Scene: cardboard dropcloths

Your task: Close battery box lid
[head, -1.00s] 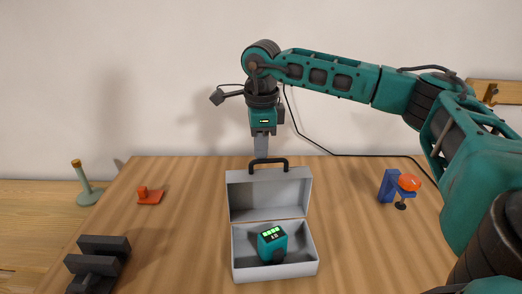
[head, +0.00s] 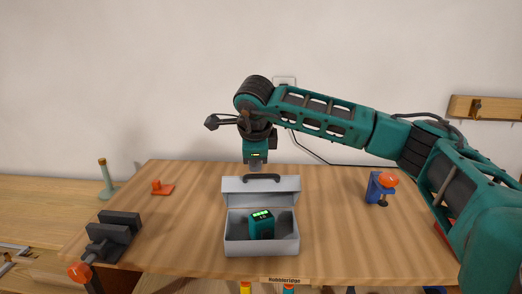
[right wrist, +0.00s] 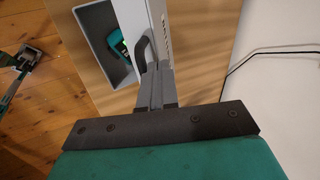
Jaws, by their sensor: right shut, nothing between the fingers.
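A black handle (head: 262,177) is on the lid's top edge. A teal battery (head: 261,226) with green lights sits inside; it also shows in the right wrist view (right wrist: 117,43). My right gripper (head: 257,167) is shut and empty, pointing down just behind the lid's top edge. In the right wrist view, its fingers (right wrist: 157,88) are close beside the handle (right wrist: 142,50); I cannot tell whether they touch the lid. My left gripper is out of view.
An orange-and-blue clamp (head: 381,187) stands at the table's right. A dark vise (head: 113,236) is at the left front, with a small orange piece (head: 161,187) behind it. The table (head: 190,215) is clear on both sides of the box.

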